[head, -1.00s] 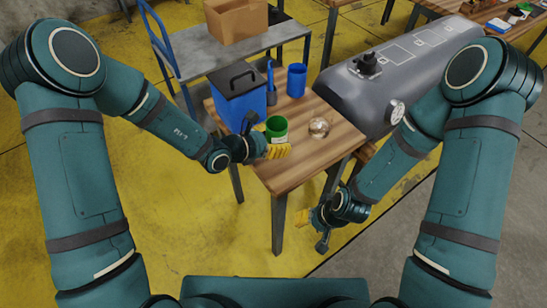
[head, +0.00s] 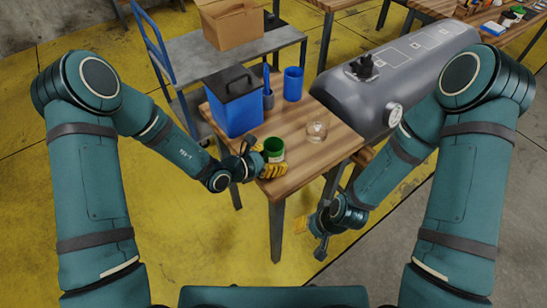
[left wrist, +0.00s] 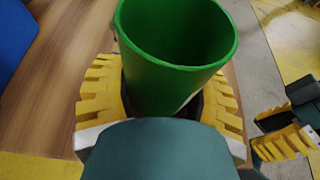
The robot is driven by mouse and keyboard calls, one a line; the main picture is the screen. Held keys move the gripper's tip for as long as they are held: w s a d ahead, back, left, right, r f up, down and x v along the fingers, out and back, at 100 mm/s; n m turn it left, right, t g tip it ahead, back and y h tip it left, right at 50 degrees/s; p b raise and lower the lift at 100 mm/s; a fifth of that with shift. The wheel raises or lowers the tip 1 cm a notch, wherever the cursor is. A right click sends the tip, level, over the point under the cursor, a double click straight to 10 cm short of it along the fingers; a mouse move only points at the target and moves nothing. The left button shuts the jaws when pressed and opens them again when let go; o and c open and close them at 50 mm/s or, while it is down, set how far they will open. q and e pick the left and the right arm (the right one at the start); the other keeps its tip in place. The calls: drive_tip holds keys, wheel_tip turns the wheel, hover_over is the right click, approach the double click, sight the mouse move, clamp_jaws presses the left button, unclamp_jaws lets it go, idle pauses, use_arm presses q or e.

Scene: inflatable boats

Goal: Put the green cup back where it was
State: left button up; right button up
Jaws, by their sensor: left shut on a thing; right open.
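The green cup (head: 274,152) is upright at the front left part of the wooden table (head: 309,168). My left gripper (head: 271,169) is shut on it, with yellow fingers on both sides. In the left wrist view the green cup (left wrist: 165,75) shows its open rim and inside, between the yellow finger pads (left wrist: 165,100). I cannot tell whether its base touches the tabletop. My right gripper (head: 309,230) is open and empty, low beside the table's front right; it also shows at the right edge of the left wrist view (left wrist: 285,138).
A blue box with a dark lid (head: 233,103), a blue cup (head: 293,84) and a dark holder with a blue tool (head: 268,97) stand behind.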

use_arm(q)
drive_tip(key=o, duration=1.2)
drive_tip(key=shift+o, duration=0.2)
